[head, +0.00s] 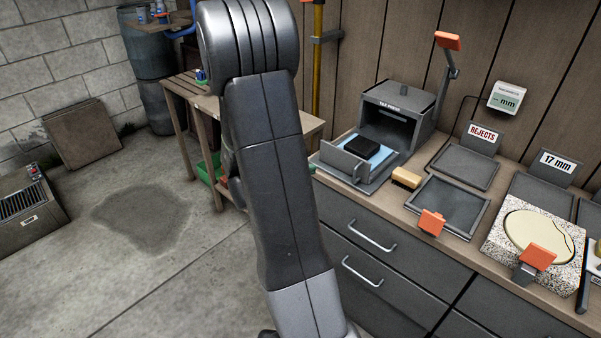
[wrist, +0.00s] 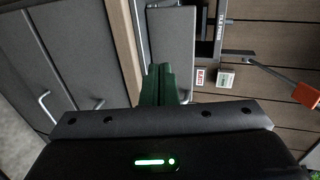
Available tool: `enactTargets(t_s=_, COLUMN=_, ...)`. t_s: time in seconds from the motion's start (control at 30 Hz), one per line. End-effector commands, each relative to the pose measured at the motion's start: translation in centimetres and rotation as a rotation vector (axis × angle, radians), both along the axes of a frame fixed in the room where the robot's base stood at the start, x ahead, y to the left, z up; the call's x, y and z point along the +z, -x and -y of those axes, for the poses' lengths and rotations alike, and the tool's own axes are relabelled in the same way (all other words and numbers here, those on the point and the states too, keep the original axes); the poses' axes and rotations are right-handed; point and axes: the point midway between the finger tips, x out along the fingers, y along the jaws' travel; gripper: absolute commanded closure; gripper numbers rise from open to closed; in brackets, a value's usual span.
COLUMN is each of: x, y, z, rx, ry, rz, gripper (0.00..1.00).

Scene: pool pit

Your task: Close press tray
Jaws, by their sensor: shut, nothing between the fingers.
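The grey press (head: 400,105) stands at the back of the bench, its lever with an orange grip (head: 448,41) raised. Its press tray (head: 335,158) is pulled out toward the front; a black block (head: 362,147) lies on a blue pad (head: 382,155) behind the tray's front plate. My gripper (wrist: 160,68) shows in the wrist view as green fingers, shut and empty. They point at the tray's grey front plate (wrist: 171,42) and overlap its lower end; I cannot tell whether they touch. In the head view my arm hides the gripper.
A yellow-brown block (head: 406,178) and an empty grey tray (head: 447,205) lie right of the press tray. Further right are the REJECTS tray (head: 465,166) and a speckled slab with a cream disc (head: 537,232). Drawers (head: 385,265) front the bench.

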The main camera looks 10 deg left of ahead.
Motion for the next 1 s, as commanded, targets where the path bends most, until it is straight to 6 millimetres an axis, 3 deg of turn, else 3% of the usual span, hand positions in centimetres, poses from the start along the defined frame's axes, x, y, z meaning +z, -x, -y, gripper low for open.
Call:
enactTargets(t_s=0.2, x=-1.5, y=-3.6, z=2.8, rx=-0.003, ry=0.000, rz=0.000, gripper=1.00)
enactTargets(t_s=0.4, x=-1.3, y=-5.9, z=4.3, rx=0.000, ry=0.000, rz=0.001, gripper=1.00)
enactTargets(t_s=1.0, x=-1.3, y=-6.8, z=4.9, rx=0.001, ry=0.000, rz=0.000, gripper=1.00)
